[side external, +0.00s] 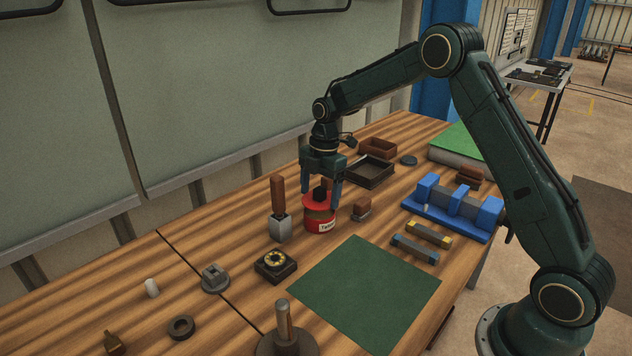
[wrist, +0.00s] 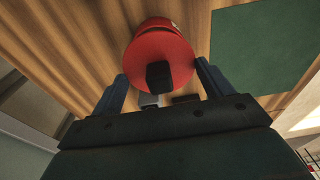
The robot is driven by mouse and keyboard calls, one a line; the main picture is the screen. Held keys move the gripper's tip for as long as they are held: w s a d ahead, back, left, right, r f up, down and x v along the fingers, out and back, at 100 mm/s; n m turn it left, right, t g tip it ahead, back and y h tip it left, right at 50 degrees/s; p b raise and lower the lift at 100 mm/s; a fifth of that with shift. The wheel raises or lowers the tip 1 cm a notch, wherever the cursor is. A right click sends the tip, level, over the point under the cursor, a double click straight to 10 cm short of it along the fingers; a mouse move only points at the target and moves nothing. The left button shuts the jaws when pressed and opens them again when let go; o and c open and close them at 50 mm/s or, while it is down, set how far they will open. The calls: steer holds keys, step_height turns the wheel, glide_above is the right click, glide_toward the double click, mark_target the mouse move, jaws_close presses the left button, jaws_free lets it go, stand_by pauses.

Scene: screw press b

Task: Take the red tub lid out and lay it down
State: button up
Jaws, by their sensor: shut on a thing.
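The red tub (side external: 320,226) with a white label stands on the wooden bench. Its red lid (side external: 314,201), a round disc with a dark knob, is at the top of the tub. In the wrist view the lid (wrist: 171,53) fills the space between the fingers. The tub's inside is hidden.
A green mat (side external: 365,292) lies clear in front of the tub. A wooden-handled tool in a grey block (side external: 280,228) stands close left, a small brown block (side external: 361,212) close right. A dark tray (side external: 370,172) is behind, a blue fixture (side external: 452,208) at right.

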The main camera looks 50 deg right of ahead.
steer(key=shift+r, duration=0.3)
stand_by(0.5)
steer(key=shift+s+a+r, duration=0.2)
steer(key=shift+r, duration=0.15)
steer(key=s+a+r, duration=0.5)
steer(key=s+r, duration=0.3)
steer(key=s, duration=0.1)
step_height(320, 180, up, 4)
glide_above(353, 280)
steer(key=f, duration=1.6)
steer(key=shift+d+f, duration=0.15)
steer(key=shift+d, duration=0.1)
steer(key=shift+f, duration=1.9)
steer(key=shift+f, duration=0.15)
